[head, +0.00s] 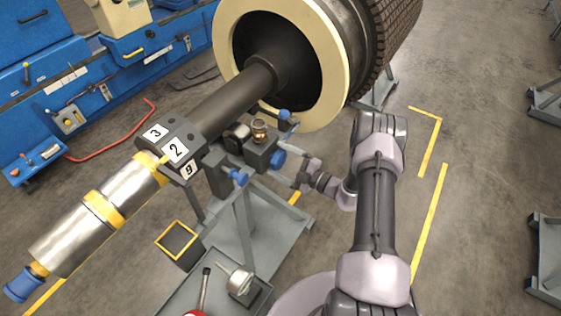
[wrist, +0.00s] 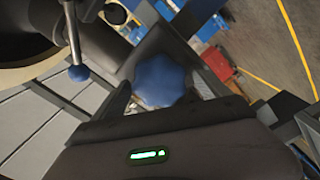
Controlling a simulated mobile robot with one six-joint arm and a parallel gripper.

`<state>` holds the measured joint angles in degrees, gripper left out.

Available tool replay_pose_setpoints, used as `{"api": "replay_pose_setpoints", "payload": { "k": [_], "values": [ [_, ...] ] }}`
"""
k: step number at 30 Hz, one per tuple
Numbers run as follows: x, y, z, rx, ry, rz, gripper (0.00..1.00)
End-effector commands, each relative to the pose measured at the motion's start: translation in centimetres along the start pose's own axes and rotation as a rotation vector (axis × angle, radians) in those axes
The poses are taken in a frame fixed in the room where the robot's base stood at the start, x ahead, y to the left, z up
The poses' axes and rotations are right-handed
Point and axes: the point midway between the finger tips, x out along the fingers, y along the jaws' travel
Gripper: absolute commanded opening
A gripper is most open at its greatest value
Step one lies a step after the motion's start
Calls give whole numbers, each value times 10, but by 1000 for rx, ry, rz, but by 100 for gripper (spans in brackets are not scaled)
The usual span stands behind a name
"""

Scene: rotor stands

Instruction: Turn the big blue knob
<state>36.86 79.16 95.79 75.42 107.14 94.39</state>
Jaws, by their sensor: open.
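The big blue knob (head: 278,160) sits on the side of a dark block on the rotor stand. In the wrist view the lobed blue knob (wrist: 160,80) is large and close, near the middle. My gripper (head: 291,170) is open beside the knob, coming in from the right. In the wrist view the dark fingers of my gripper (wrist: 160,95) show to the left and right of the knob. I cannot tell whether either finger touches it.
A lever with a blue ball (head: 283,114) stands just above the knob; the ball also shows in the wrist view (wrist: 78,73). A smaller blue knob (head: 237,177) is at lower left. A brass fitting (head: 259,130) tops the block. The rotor shaft (head: 228,102) runs behind.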

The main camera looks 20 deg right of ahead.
Motion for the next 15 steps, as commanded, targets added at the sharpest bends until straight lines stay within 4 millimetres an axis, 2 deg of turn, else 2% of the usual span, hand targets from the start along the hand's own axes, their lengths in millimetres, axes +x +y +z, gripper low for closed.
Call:
{"api": "replay_pose_setpoints", "payload": {
  "k": [5,12,15],
  "values": [
    [0,0,0,0,0,0,86],
    [0,0,0,0,0,0,39],
    [0,0,0,0,0,0,24]
  ]
}}
